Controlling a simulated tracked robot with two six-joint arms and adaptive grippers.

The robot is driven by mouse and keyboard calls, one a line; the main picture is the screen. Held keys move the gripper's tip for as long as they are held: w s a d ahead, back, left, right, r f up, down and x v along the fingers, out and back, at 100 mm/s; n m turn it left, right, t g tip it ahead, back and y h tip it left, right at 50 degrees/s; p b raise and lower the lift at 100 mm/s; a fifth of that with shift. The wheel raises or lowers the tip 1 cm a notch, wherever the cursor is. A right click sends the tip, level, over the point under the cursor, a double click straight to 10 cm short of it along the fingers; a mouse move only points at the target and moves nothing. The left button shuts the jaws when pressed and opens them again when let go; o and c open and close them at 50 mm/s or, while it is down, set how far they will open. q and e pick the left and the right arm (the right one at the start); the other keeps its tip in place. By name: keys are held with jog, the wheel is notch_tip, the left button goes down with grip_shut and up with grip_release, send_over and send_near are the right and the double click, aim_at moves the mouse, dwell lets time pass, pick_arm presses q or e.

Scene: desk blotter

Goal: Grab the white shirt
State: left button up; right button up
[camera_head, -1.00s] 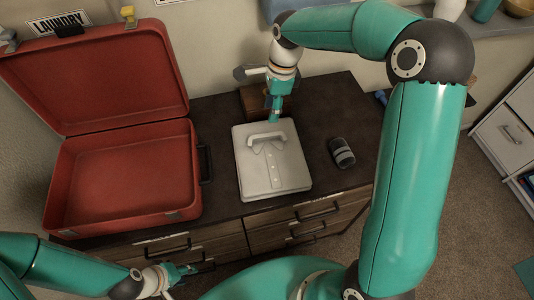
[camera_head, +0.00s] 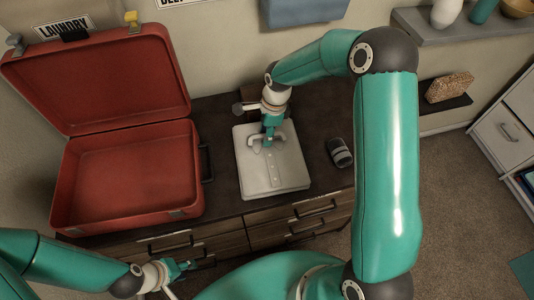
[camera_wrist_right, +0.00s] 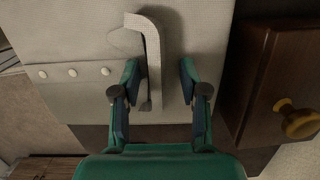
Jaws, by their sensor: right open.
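The white shirt (camera_head: 273,177) lies folded flat on the dark dresser top, with its collar at the far end. It fills the upper left of the right wrist view (camera_wrist_right: 72,98). My right gripper (camera_head: 268,141) is over the collar end of the shirt. In the right wrist view my right gripper (camera_wrist_right: 159,75) is open, with the raised collar band (camera_wrist_right: 152,60) between its fingers, nearer the left one. My left gripper (camera_head: 188,266) is low at the left, in front of the dresser, away from the shirt; its fingers are too small to read.
An open, empty red suitcase (camera_head: 128,178) stands left of the shirt. A dark rolled item with a grey band (camera_head: 340,152) lies to the right. A small wooden box with a brass knob (camera_wrist_right: 285,80) stands close beside my right gripper.

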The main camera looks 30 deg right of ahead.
grip_shut()
jog(key=shift+r, duration=0.15)
dwell(0.4)
